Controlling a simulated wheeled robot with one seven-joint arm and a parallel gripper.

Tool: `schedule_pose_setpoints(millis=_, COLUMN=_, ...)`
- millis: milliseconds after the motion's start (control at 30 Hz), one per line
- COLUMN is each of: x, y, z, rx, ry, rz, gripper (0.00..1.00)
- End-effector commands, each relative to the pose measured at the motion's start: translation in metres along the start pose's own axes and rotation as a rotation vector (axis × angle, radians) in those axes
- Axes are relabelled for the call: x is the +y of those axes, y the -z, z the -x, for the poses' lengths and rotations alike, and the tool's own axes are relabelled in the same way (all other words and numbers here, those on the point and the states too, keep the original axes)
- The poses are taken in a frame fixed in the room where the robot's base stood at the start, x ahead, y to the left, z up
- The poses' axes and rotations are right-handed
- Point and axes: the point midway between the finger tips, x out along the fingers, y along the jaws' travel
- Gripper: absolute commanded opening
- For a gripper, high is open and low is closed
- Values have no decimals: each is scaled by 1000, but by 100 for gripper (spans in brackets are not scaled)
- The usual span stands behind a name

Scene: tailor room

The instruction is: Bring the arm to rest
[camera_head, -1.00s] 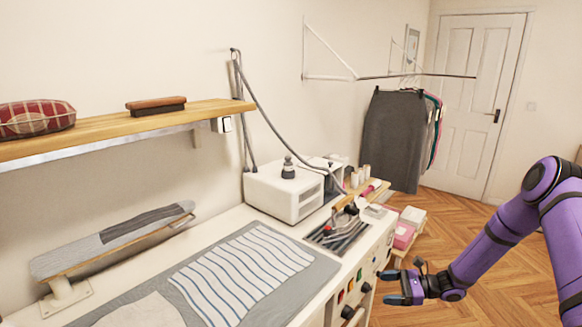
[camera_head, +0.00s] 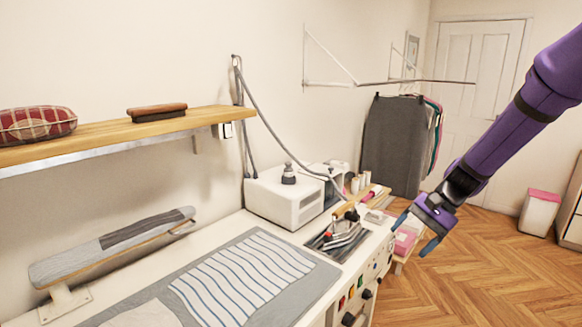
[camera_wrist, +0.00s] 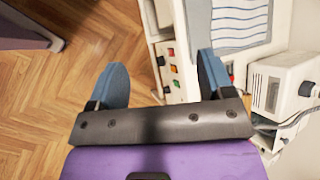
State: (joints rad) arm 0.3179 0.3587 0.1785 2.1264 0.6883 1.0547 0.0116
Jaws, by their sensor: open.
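My arm is purple and comes in from the upper right in the head view. My gripper (camera_head: 417,232) has blue fingers and points down and to the left, to the right of the ironing table (camera_head: 215,245). In the wrist view my gripper (camera_wrist: 165,85) shows its two blue fingers wide apart with nothing between them. The table's front panel with coloured buttons (camera_wrist: 172,68) and the wood floor (camera_wrist: 90,60) lie below it. The gripper appears to touch nothing.
An iron (camera_head: 343,234) rests on the table beside a white steam unit (camera_head: 288,196). A low shelf with pink and white boxes (camera_head: 405,241) stands behind the gripper. Clothes hang on a rail (camera_head: 395,145). A white bin (camera_head: 540,212) stands at right; the floor (camera_head: 490,265) between is clear.

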Motion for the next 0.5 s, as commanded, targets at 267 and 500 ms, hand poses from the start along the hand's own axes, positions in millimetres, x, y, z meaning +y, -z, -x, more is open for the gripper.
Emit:
schedule_pose_setpoints(millis=267, x=1, y=-70, z=40, rx=161, ry=-135, rz=179, gripper=74)
schedule_pose_setpoints(millis=500, x=13, y=-128, z=68, rx=302, ry=-237, rz=322, gripper=74)
